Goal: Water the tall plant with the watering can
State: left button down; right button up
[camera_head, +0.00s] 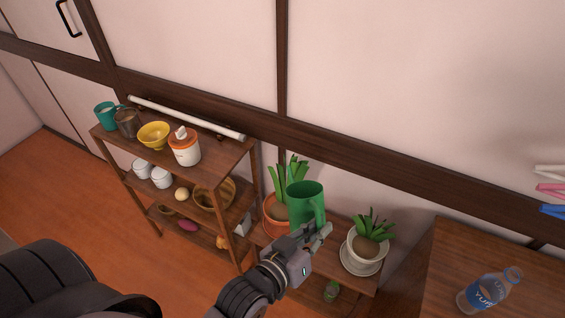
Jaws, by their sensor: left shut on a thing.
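My left gripper (318,240) is shut on the green watering can (304,196) and holds it over the low plant shelf. The can looks roughly upright; its spout cannot be made out. The tall plant (290,176), with long green leaves in a terracotta pot (273,222), stands just behind and left of the can, which hides part of it. A shorter plant (371,226) in a white pot (365,252) on a saucer stands to the right of the gripper. My right gripper is not in view.
A wooden shelf unit (222,150) at left holds a teal mug (105,117), a yellow bowl (153,135) and a white jar with an orange lid (186,152). A wooden table (445,265) at right carries a water bottle (483,295). The wall stands close behind.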

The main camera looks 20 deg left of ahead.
aim_at(316, 212)
pick_arm(q)
jog(key=shift+w+a+r+n+g+p, duration=0.15)
jog(key=shift+w+a+r+p, duration=0.1)
jog(key=shift+r+p, duration=0.3)
jog(key=shift+w+a+r+n+g+p, duration=0.2)
jog(key=shift+w+r+p, duration=0.05)
jog(key=shift+r+p, duration=0.25)
jog(key=shift+w+a+r+n+g+p, duration=0.15)
jog(key=shift+w+a+r+p, duration=0.1)
jog(key=shift+r+p, duration=0.3)
dwell(0.6)
jog(key=shift+w+r, duration=0.1)
jog(key=shift+w+a+r+p, duration=0.15)
jog(key=shift+r+p, duration=0.1)
jog(key=shift+p, duration=0.2)
dwell(0.7)
jog(key=shift+f+b, duration=0.35)
jog(key=s+d+f+m+t+b, duration=0.2)
jog(key=f+b, duration=0.4)
jog(key=b, duration=0.1)
jog(key=s+d+f+m+t+b, duration=0.2)
jog(key=f+b, duration=0.4)
jog(key=b, duration=0.2)
jog(key=shift+s+f+m, duration=0.35)
jog(key=shift+m, duration=0.05)
jog(key=shift+r, duration=0.1)
dwell(0.5)
